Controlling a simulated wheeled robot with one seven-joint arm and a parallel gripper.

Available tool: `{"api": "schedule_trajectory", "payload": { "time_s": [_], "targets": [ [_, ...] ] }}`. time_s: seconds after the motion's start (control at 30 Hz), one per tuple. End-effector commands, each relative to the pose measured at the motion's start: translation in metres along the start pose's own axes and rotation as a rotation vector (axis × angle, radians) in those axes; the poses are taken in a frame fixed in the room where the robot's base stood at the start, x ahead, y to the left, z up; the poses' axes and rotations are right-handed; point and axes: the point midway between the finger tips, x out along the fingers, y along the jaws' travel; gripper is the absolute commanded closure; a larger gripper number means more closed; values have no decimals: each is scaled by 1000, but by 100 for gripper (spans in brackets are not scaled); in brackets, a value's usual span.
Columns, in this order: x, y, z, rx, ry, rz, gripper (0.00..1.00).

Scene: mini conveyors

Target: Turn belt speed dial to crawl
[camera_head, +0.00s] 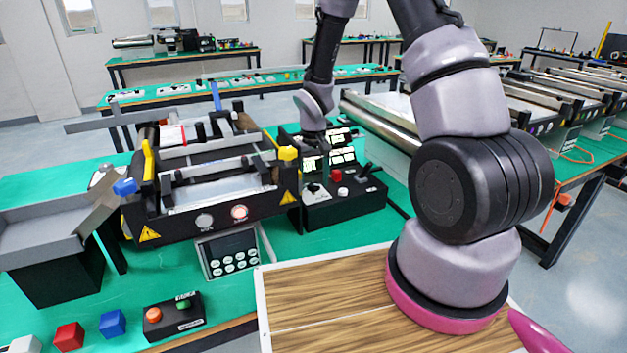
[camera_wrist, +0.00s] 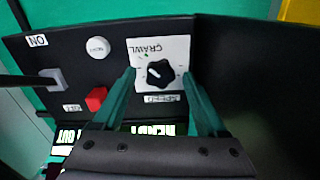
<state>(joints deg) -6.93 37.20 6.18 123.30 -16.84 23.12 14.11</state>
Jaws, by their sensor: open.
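The belt speed dial is a black lobed knob (camera_wrist: 160,74) on a white plate marked CRAWL at the top and SPEED below, in the wrist view. A small green mark is by the CRAWL word. A pale pointer line shows on the knob's upper left side; its exact setting is hard to read. My gripper (camera_wrist: 158,78) is open, with one green finger on each side of the knob; I cannot tell whether they touch it. In the head view the dial (camera_head: 313,187) sits on the black control box (camera_head: 345,209), below my arm's end.
A white button (camera_wrist: 98,47), a red button (camera_wrist: 96,98) and a grey lever (camera_wrist: 54,78) sit left of the dial. The mini conveyor (camera_head: 170,232) stands left of the box. A two-button box (camera_head: 172,317) is at the front.

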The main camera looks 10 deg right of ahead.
Motion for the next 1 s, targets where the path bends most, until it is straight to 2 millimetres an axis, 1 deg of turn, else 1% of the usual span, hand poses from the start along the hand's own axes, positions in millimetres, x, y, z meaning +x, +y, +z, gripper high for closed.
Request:
{"api": "schedule_trajectory", "payload": {
  "time_s": [0.13,0.4,0.5,0.6,0.77,1.0],
  "targets": [
    [-16,0,-1,1,4,-1,25],
    [-71,0,-2,2,6,0,25],
    [-87,0,-1,2,5,-1,25],
    [-99,0,-1,0,4,0,25],
    [-107,0,0,1,1,0,25],
    [-107,0,0,0,1,0,25]
  ]
}}
